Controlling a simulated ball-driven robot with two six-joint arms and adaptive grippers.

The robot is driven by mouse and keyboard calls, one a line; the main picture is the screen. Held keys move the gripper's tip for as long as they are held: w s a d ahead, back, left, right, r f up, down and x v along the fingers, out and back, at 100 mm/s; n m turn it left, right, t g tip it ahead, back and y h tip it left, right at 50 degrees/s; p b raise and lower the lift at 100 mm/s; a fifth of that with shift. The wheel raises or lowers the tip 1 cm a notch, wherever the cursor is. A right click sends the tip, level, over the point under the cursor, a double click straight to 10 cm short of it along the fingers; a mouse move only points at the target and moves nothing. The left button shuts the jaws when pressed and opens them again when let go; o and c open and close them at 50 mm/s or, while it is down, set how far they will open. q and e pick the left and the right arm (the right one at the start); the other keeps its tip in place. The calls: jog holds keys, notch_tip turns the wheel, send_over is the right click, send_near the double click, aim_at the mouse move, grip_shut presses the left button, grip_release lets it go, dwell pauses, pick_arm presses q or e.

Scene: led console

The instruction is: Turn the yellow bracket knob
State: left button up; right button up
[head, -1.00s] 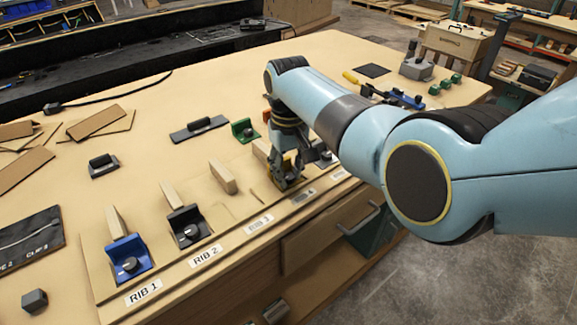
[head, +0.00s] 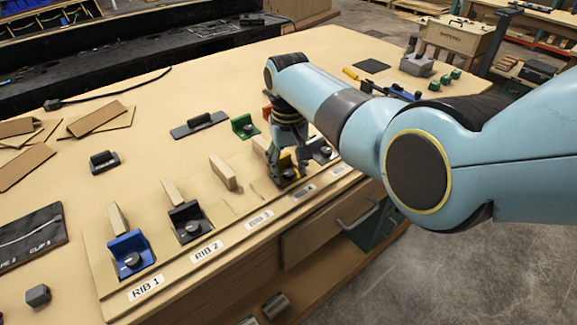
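The yellow bracket (head: 290,173) stands on the board along the table's front edge, in the row of brackets beyond RIB 2. Only small yellow parts of it show, because my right gripper covers most of it. Its knob is hidden. My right gripper (head: 287,168) points down at the yellow bracket, right over or at it. The fingers are small and dark here, and I cannot tell whether they touch the knob or how far apart they are. My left gripper is out of view.
A blue bracket (head: 130,257) and a black bracket (head: 189,222) with knobs stand to the left on the board. A grey bracket (head: 320,150) stands close on the right of my gripper. A green bracket (head: 245,126) lies behind. Loose wooden pieces lie at far left.

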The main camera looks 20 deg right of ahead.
aim_at(288, 172)
dwell(0.3)
jog(key=shift+f+n+b, duration=0.15)
jog(key=shift+n+b, duration=0.4)
jog(key=shift+n, duration=0.35)
jog(key=n+b, duration=0.3)
jog(key=n, duration=0.1)
jog(key=shift+f, duration=0.2)
notch_tip(288, 172, up, 12)
jog(key=s+d+f+m+b, duration=0.1)
jog(key=s+d+f+b, duration=0.1)
jog(key=s+f, duration=0.4)
jog(key=s+d+f+m+t+b, duration=0.1)
jog(key=s+d+f, duration=0.3)
jog(key=f, duration=1.1)
jog(key=s+d+f+m+b, duration=0.1)
jog(key=s+d+f+b, duration=0.1)
jog(key=s+f, duration=0.8)
jog(key=shift+d+f+m+t+h+b, duration=0.3)
jog(key=shift+d+m, duration=0.1)
jog(key=shift+d, duration=0.45)
jog(key=shift+s, duration=0.1)
